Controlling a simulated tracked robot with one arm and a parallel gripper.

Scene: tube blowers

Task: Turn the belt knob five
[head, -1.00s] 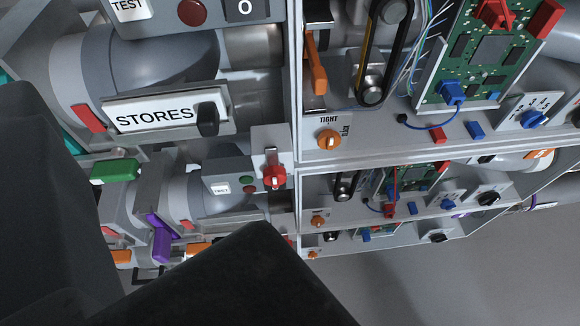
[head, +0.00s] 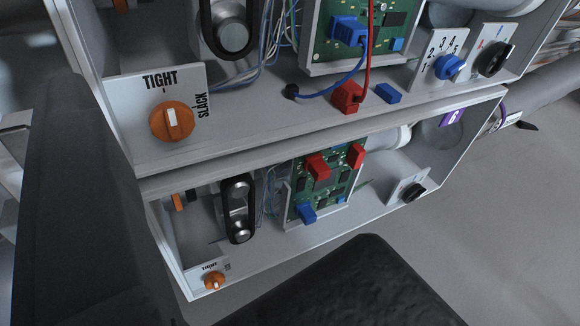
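An orange belt knob (head: 172,122) sits on a white plate (head: 190,82) marked TIGHT and SLACK, in the nearer bay. Its white mark points up toward TIGHT. A second, smaller orange knob (head: 214,281) sits on a like plate in the lower bay, which has a purple tag reading 6 (head: 452,117). I see no number on the nearer bay. My gripper (head: 220,165) shows as two dark, wide-apart fingers, one along the left edge and one at the bottom middle.
Right of the nearer knob are a black belt on a pulley (head: 232,37), a green board, red (head: 347,97) and blue plugs, and a numbered blue dial (head: 449,67). A bay wall edge separates both bays. Open grey floor lies at the lower right.

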